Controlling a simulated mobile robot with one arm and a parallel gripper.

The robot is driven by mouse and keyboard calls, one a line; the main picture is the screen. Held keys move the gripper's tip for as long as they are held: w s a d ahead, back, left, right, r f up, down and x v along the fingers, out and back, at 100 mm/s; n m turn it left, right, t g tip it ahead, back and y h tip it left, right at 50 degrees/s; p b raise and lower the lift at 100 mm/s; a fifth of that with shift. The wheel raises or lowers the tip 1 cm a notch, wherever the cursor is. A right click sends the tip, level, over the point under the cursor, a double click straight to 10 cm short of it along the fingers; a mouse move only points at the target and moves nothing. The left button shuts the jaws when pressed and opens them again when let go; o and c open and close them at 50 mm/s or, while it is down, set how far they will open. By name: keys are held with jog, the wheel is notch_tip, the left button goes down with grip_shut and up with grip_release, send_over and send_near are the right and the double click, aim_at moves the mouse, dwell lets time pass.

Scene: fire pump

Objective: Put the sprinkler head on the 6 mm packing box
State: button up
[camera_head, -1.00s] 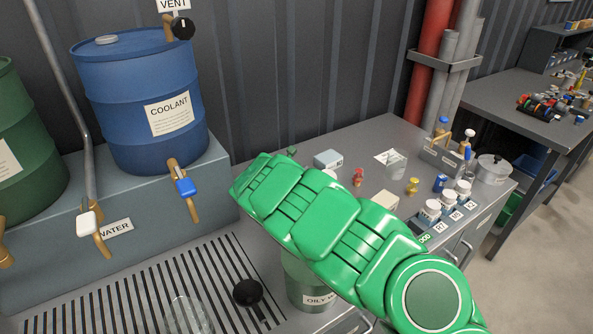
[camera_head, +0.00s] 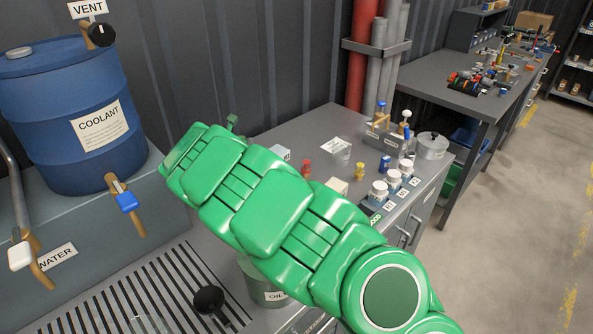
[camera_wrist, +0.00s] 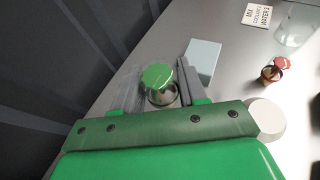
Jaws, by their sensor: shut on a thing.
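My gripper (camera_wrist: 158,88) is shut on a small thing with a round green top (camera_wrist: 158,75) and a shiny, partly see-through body. I take it for the sprinkler head, though its form is not clear. In the head view only its green top (camera_head: 232,121) shows past my green arm, which hides the jaws. A pale blue-grey box (camera_wrist: 203,60) lies just right of the jaws in the wrist view and is partly hidden in the head view (camera_head: 281,152). No 6 mm marking is readable on either.
A red-topped fitting (camera_head: 306,169), a clear beaker (camera_head: 341,152) and a white card (camera_head: 334,144) are on the grey bench. A dark corrugated wall (camera_head: 250,60) rises behind.

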notch_tip(320, 180, up, 13)
jog(key=shift+w+d+n+y, duration=1.6)
jog(key=shift+d+n+y, duration=0.5)
jog(key=shift+d+y, duration=0.6)
jog(key=s+d+f+n+g+y, duration=0.1)
jog(key=s+d+n+g+y, duration=0.25)
jog(key=s+d+n, duration=0.35)
jog(key=s+d+f+n+g+y, duration=0.2)
jog(key=s+d+y, duration=0.3)
jog(key=d, duration=0.5)
jog(key=s+d+r+n+g+y, duration=0.15)
jog(key=s+d, duration=0.25)
jog(key=s, duration=0.4)
jog(key=s+d+r+n+g, duration=0.2)
jog(key=s+d, duration=0.2)
jog(key=s, duration=0.3)
send_over(333, 186)
jog(key=s, duration=0.2)
notch_tip(333, 186, down, 14)
jog(key=shift+w+r, duration=0.15)
jog(key=shift+w+f, duration=0.7)
jog(key=shift+f, duration=1.7)
